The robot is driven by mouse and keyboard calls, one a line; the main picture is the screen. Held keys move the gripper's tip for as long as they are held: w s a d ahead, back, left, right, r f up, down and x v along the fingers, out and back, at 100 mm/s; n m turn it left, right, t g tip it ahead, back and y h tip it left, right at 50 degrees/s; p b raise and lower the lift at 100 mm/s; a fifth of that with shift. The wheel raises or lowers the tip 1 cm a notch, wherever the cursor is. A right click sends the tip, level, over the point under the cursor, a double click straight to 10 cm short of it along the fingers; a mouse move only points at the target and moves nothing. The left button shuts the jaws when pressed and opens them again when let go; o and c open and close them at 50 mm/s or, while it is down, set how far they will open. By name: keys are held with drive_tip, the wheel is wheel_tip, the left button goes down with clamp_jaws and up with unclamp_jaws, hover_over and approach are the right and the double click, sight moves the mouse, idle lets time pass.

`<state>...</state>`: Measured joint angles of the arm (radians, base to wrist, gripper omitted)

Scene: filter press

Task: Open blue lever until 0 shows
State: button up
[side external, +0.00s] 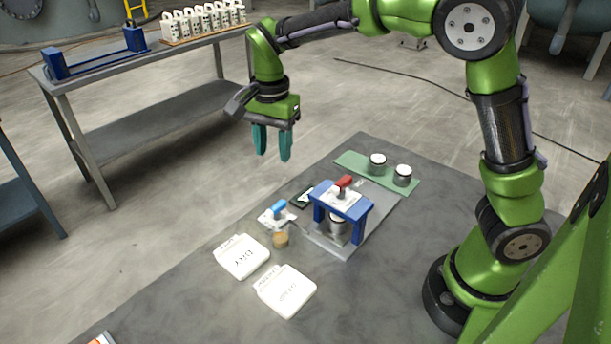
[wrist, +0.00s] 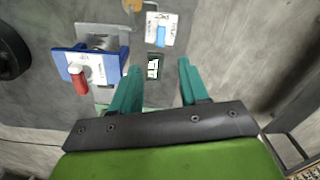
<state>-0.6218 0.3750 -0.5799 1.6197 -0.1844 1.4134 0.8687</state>
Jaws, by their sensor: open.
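The blue lever (side external: 278,206) sits on a small white labelled plate (side external: 268,217), left of the blue press frame. In the wrist view the blue lever (wrist: 161,36) lies on its white plate above and between my fingers. A small dark display (side external: 303,197) stands beside the plate; it also shows in the wrist view (wrist: 153,68), with a light mark too small to read. My gripper (side external: 272,158) is open and empty, with teal fingers pointing down, well above the table and apart from the lever. The open fingers also show in the wrist view (wrist: 156,70).
A blue press frame (side external: 355,212) with a red lever (side external: 344,182) stands right of the blue lever. Two round metal cups (side external: 377,163) (side external: 402,176) sit on a green mat (side external: 352,162). Two white labelled trays (side external: 242,257) (side external: 286,292) lie at the front.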

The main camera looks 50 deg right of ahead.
sight(276, 205)
drive_tip(key=f+m, duration=0.1)
drive_tip(key=f, duration=0.4)
drive_tip(key=f+m, duration=0.1)
drive_tip(key=f, duration=0.4)
drive_tip(key=f+m, duration=0.1)
drive_tip(key=f, duration=0.4)
drive_tip(key=shift+w+d+f, duration=0.1)
drive_tip(key=shift+w+f, duration=0.05)
drive_tip(key=shift+w, duration=0.15)
clamp_jaws()
